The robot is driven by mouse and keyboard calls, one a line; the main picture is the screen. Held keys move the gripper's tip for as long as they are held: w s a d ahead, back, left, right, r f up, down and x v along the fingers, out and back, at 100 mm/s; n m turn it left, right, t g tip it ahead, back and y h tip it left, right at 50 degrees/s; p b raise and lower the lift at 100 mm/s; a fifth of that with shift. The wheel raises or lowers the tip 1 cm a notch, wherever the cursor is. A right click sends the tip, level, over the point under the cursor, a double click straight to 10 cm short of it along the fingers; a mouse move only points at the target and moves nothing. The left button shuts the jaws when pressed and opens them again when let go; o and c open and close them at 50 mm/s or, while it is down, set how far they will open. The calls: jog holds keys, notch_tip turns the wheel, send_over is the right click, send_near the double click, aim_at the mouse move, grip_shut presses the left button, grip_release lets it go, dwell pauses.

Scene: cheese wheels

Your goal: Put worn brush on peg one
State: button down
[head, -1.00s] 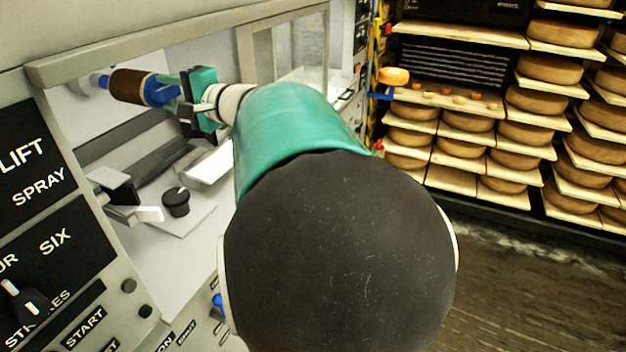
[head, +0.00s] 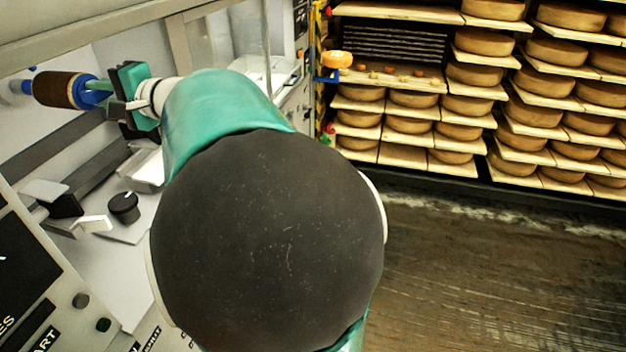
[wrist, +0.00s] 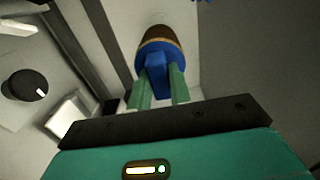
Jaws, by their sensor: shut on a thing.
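The brush (head: 62,89) is a brown roller with blue ends, lying level inside the pale machine bay at the left of the head view. In the wrist view its brown body and blue end (wrist: 160,50) are just beyond the fingers. My gripper (head: 108,92) is shut on its near blue end; in the wrist view the two green fingers (wrist: 160,90) lie either side of a blue block. A blue piece (head: 22,87) shows at the brush's far end; I cannot tell whether they are joined. I cannot make out which thing is peg one.
A black knob (head: 124,206) and metal levers (head: 62,200) stand below the brush. The machine's top rail (head: 90,40) runs above it. Shelves of cheese wheels (head: 480,75) fill the back right. An orange-topped blue item (head: 336,60) is left of them. Floor (head: 480,270) is clear at right.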

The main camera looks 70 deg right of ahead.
jog(key=shift+s, duration=0.15)
jog(key=shift+s+d, duration=0.25)
jog(key=shift+s, duration=1.15)
jog(key=shift+s+d, duration=0.2)
jog(key=shift+s, duration=1.85)
jog(key=shift+s+d, duration=0.1)
jog(key=shift+s, duration=0.35)
jog(key=shift+s+d, duration=0.2)
jog(key=shift+s, duration=1.2)
